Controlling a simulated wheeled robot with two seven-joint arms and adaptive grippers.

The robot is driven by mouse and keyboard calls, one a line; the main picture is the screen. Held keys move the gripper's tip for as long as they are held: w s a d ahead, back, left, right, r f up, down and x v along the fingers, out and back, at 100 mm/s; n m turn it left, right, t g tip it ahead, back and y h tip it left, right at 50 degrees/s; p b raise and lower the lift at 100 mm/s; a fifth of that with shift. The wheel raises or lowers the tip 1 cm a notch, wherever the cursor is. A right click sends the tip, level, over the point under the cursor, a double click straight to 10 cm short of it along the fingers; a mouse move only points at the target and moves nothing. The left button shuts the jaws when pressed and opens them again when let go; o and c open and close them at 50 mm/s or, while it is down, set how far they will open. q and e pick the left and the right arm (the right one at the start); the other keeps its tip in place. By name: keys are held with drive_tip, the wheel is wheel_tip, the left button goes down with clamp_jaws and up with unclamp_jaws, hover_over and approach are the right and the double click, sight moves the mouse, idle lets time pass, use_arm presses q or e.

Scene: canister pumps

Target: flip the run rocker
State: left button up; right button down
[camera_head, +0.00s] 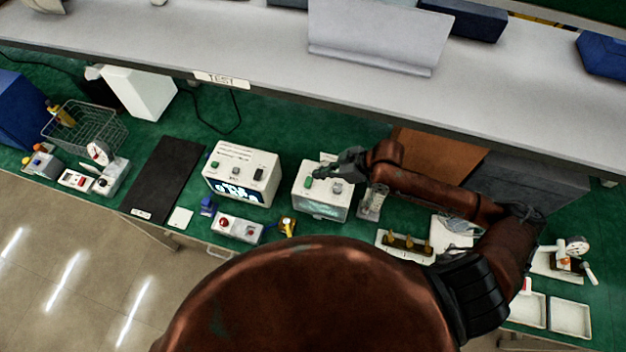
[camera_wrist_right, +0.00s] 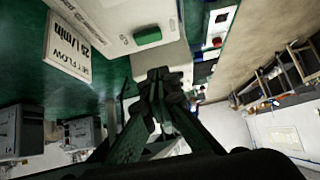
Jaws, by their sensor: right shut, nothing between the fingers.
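A white control box (camera_head: 322,205) with a lit teal front stands on the green bench top, with a green control (camera_head: 308,182) and a grey knob (camera_head: 336,188) on top. Which control is the run rocker, I cannot read. My right gripper (camera_head: 350,160) is over the back of this box, its fingers together and empty. In the right wrist view my gripper (camera_wrist_right: 160,80) is shut, and the raised green control (camera_wrist_right: 147,35) on a white face lies just beyond its tips. Whether they touch, I cannot tell. My left gripper is out of view.
Another white box (camera_head: 240,172) with a display and a black switch (camera_head: 259,174) stands to the left. A "SET FLOW 25 l/min" card (camera_wrist_right: 68,45) is near the green control. A grey shelf (camera_head: 270,65) overhangs behind. A black mat (camera_head: 163,178) lies farther left.

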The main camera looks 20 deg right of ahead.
sight(305, 183)
drive_tip(key=x, duration=0.3)
drive_tip(key=shift+w+a+f, duration=0.1)
drive_tip(key=shift+a, duration=0.15)
wheel_tip(305, 183, down, 2)
drive_tip(key=shift+f+p, duration=0.25)
drive_tip(key=shift+p, duration=0.15)
drive_tip(key=shift+d+f, duration=0.15)
drive_tip(key=shift+f, duration=0.6)
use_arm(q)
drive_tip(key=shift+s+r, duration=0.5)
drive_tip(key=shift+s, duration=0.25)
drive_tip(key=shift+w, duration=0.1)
